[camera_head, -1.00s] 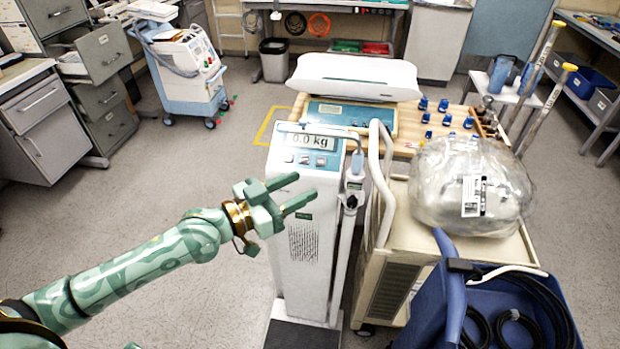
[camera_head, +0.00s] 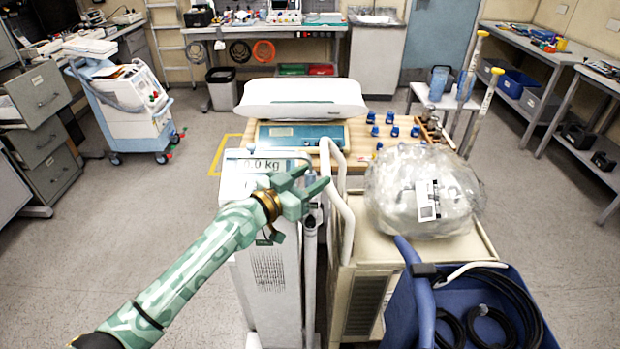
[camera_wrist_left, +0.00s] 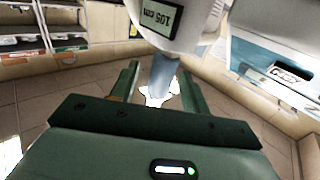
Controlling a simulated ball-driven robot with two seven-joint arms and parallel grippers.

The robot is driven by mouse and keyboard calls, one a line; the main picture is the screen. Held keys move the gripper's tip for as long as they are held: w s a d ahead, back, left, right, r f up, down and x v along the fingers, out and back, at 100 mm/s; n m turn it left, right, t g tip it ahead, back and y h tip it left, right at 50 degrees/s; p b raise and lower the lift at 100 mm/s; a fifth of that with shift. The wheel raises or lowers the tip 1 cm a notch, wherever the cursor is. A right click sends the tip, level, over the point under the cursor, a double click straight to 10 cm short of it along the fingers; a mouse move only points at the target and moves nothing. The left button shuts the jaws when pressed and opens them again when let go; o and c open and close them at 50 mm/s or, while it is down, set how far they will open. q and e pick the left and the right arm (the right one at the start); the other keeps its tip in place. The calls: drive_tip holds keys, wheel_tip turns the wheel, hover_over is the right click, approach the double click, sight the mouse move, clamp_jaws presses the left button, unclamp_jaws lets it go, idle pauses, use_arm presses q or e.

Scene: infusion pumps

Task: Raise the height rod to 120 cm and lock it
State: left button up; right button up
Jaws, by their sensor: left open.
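The white scale column (camera_head: 268,285) stands in the middle of the head view with a display (camera_head: 262,165) reading 0.0 kg. The pale height rod (camera_head: 309,285) runs upright along its right side. My left gripper (camera_head: 316,179) is open in front of the rod's upper part and hides much of the rod's head there. In the left wrist view, a small display (camera_wrist_left: 162,15) on a white housing reads 105 cm, upside down. A grey-blue part (camera_wrist_left: 162,78) below the housing shows between the open fingers. I cannot tell whether they touch it. My right gripper is out of view.
A beige cart (camera_head: 375,255) with a plastic-wrapped bundle (camera_head: 425,195) stands close right of the rod. A blue bin (camera_head: 480,290) with black hoses is at front right. A white baby-scale tray (camera_head: 305,98) stands behind. Floor is free to the left.

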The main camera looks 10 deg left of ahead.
use_arm(q)
clamp_jaws()
wheel_tip(320, 180, up, 8)
drive_tip(key=p, duration=0.6)
drive_tip(key=shift+w+f, duration=0.1)
drive_tip(key=shift+f, duration=0.05)
wheel_tip(320, 180, up, 8)
drive_tip(key=p, duration=0.7)
drive_tip(key=shift+f, duration=0.15)
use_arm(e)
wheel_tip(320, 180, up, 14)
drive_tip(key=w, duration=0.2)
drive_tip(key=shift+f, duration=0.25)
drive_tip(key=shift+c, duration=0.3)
